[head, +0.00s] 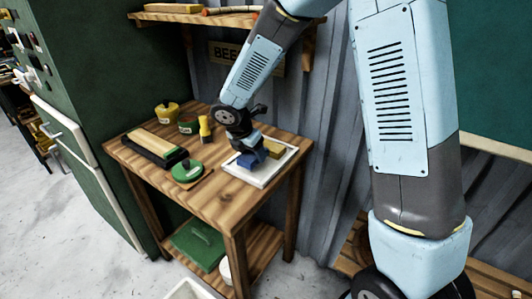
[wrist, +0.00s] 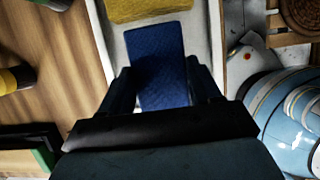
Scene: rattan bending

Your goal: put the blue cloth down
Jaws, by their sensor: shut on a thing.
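The blue cloth (wrist: 158,62) is between the two fingers of my gripper (wrist: 163,82) in the wrist view. In the head view the blue cloth (head: 250,159) shows beneath my gripper, over the white tray (head: 250,180). My gripper is shut on the cloth. Whether the cloth touches the tray floor cannot be told. A yellow cloth (head: 273,148) lies in the tray just beyond the blue one, and it also shows at the top of the wrist view (wrist: 150,9).
The wooden table (head: 215,204) also holds a dark block with a pale top (head: 153,142), a green round tin (head: 187,171), a yellow pot (head: 167,112) and a yellow-handled brush (head: 205,129). A corrugated wall and shelf (head: 200,18) stand behind. Bare tabletop lies left of the tray.

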